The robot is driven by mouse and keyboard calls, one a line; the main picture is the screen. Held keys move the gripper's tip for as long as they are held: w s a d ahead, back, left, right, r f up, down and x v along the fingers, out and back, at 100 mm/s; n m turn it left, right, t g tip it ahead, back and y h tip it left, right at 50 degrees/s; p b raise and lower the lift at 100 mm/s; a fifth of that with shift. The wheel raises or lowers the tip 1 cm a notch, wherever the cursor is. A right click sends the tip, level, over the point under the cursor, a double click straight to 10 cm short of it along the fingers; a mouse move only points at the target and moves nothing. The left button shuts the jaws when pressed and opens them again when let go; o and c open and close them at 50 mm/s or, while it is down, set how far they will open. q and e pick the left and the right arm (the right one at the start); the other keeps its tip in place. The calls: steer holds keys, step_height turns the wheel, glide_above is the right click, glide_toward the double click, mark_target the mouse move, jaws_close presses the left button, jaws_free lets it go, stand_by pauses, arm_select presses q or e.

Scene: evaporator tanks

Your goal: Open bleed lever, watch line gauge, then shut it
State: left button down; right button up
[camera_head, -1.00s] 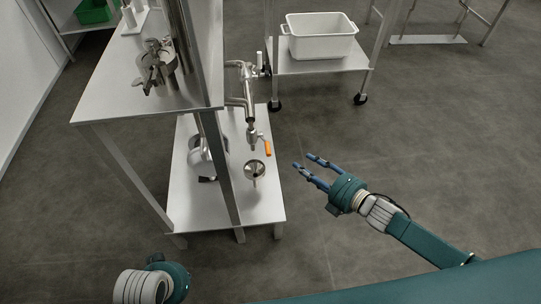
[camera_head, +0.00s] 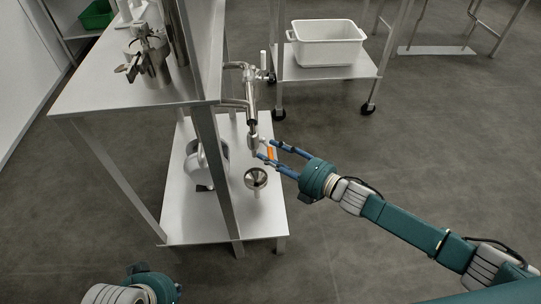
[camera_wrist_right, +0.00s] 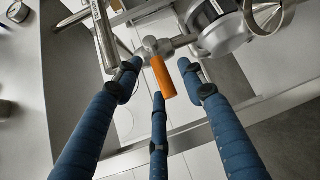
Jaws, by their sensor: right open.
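The bleed lever (camera_head: 270,153) has an orange handle on a small steel valve below a vertical steel pipe. My right gripper (camera_head: 268,150) is open, its blue fingertips around the orange handle in the head view. In the right wrist view, the orange handle (camera_wrist_right: 163,78) lies between the spread fingers (camera_wrist_right: 157,74), with no clear grip on it.
A steel funnel (camera_head: 256,178) stands below the valve on the lower shelf (camera_head: 240,217). A rounded metal vessel (camera_head: 195,166) is behind the stand leg. A white tub (camera_head: 327,45) sits on a wheeled cart behind. The floor at right is open.

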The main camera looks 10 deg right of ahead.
steer(key=shift+w+a+f, duration=0.1)
steer(key=shift+w+a, duration=0.25)
jaws_close()
